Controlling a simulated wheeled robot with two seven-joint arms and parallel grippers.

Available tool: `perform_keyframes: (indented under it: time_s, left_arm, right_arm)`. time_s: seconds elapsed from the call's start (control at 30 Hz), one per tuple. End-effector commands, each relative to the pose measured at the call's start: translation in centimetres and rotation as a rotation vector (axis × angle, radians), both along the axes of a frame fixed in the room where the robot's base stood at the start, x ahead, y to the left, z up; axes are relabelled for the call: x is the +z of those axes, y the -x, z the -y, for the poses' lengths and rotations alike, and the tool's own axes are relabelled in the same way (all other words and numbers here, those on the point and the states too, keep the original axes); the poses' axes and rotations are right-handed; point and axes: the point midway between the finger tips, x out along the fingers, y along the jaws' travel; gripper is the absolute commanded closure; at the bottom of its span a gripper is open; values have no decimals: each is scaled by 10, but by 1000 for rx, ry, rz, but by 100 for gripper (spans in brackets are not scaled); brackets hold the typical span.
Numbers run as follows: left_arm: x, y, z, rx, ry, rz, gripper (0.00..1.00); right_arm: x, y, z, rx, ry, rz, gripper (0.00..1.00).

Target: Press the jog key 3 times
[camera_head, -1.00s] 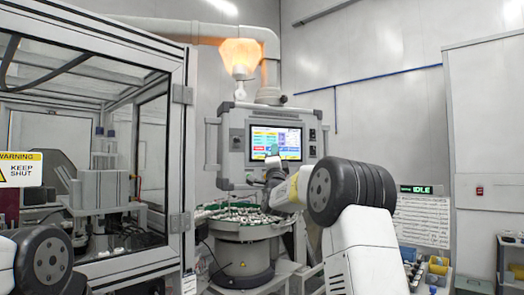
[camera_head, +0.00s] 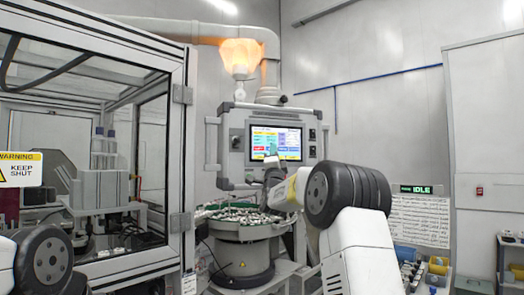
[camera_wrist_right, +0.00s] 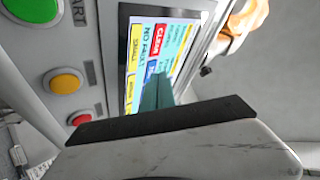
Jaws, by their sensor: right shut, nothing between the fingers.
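The control panel (camera_head: 232,172) holds a lit touch screen (camera_head: 290,153) with coloured keys. In the right wrist view the screen (camera_wrist_right: 137,70) shows tilted labels such as CLEAR, NO FAULT and SMALL. My right gripper (camera_head: 272,151) is in front of the lower middle of the screen. Its shut, empty greenish fingers also show in the right wrist view (camera_wrist_right: 155,88), overlapping the lower part of the screen and hiding some keys. I cannot read a jog label or tell whether the fingertips touch the screen. My left gripper is out of view.
Green (camera_wrist_right: 37,8), yellow (camera_wrist_right: 66,82) and red (camera_wrist_right: 80,117) buttons sit beside the screen. A bowl of small parts (camera_head: 238,230) stands below the panel. A glazed enclosure (camera_head: 187,130) fills the left. A sign reading IDLE (camera_head: 420,190) is at right.

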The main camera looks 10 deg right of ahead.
Motion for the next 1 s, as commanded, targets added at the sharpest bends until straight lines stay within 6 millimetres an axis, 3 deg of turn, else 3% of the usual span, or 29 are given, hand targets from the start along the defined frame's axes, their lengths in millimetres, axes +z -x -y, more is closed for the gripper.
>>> perform_keyframes:
  time_s: [0.57, 1.0]
  left_arm:
    - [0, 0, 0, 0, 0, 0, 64]
    - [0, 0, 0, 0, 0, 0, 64]
  right_arm:
    - [-1, -3, -1, 1, 0, -1, 100]
    - [-1, 11, 2, 1, 0, -1, 100]
